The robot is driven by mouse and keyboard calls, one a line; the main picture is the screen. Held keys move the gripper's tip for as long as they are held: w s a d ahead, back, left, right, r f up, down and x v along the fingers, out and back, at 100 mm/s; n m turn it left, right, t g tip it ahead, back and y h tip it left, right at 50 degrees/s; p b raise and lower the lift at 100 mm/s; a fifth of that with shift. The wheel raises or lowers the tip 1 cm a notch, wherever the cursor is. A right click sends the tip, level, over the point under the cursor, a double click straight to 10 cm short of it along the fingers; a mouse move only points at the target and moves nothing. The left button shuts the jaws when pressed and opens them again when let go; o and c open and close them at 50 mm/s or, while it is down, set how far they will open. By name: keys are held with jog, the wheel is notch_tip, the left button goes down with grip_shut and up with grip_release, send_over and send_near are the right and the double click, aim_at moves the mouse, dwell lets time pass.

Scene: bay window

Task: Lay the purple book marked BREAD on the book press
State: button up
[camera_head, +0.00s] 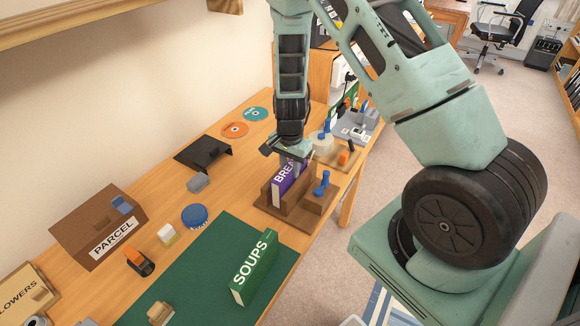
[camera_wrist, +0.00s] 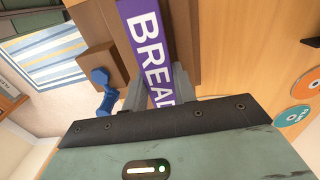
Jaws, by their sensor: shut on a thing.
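The purple book marked BREAD (camera_head: 287,181) stands upright at the wooden book press (camera_head: 268,205), with a wooden block in front of its lower part. I cannot tell whether its lower edge rests on the base. My gripper (camera_head: 294,156) is above the press, shut on the book's upper part. In the wrist view the purple book (camera_wrist: 146,30) runs up between the grey fingers of my gripper (camera_wrist: 160,92). The press's brown wood (camera_wrist: 188,30) shows beside it. The press has a blue handle (camera_head: 322,183), also in the wrist view (camera_wrist: 104,92).
A green book marked SOUPS (camera_head: 254,268) stands on a green mat (camera_head: 205,262) nearer the front. A blue round tin (camera_head: 195,215), a PARCEL box (camera_head: 98,225), a black stand (camera_head: 203,152) and two discs (camera_head: 235,129) lie left. Small tools (camera_head: 345,156) stand beyond the press.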

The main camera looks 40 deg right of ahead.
jog(key=shift+f, duration=0.1)
jog(key=o, duration=1.1)
jog(key=shift+r+p, duration=2.9)
jog(key=shift+r, duration=0.65)
jog(key=shift+a, duration=0.1)
